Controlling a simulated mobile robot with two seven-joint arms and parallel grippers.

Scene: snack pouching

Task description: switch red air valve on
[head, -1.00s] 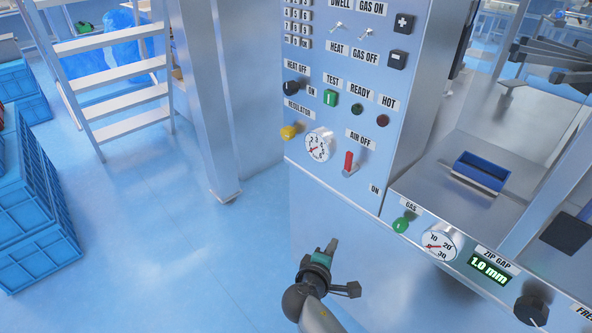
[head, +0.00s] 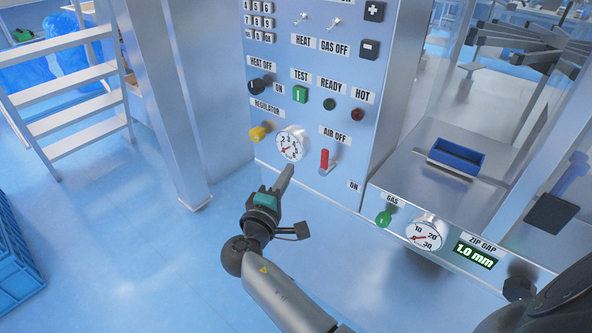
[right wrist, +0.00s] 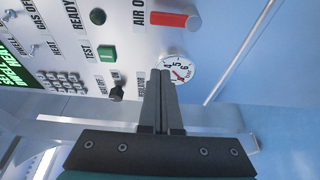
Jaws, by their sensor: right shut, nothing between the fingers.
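The red air valve (head: 324,158) is a small red lever on the front of the control panel, below the "AIR OFF" label (head: 335,137) and above the "ON" label (head: 355,186). It stands nearly upright. My right gripper (head: 287,170) is shut and empty, in front of the panel, below the pressure gauge and to the lower left of the lever, apart from it. In the right wrist view the shut fingers (right wrist: 161,78) point at the panel near the gauge, with the red lever (right wrist: 172,19) beyond their tips. My left gripper is not in view.
The pressure gauge (head: 290,146), yellow regulator knob (head: 258,132) and black heat knob (head: 259,87) sit left of the lever. A green gas knob (head: 384,218) and a lower gauge (head: 425,233) are on the ledge at right. A steel post (head: 165,110) stands left of the panel.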

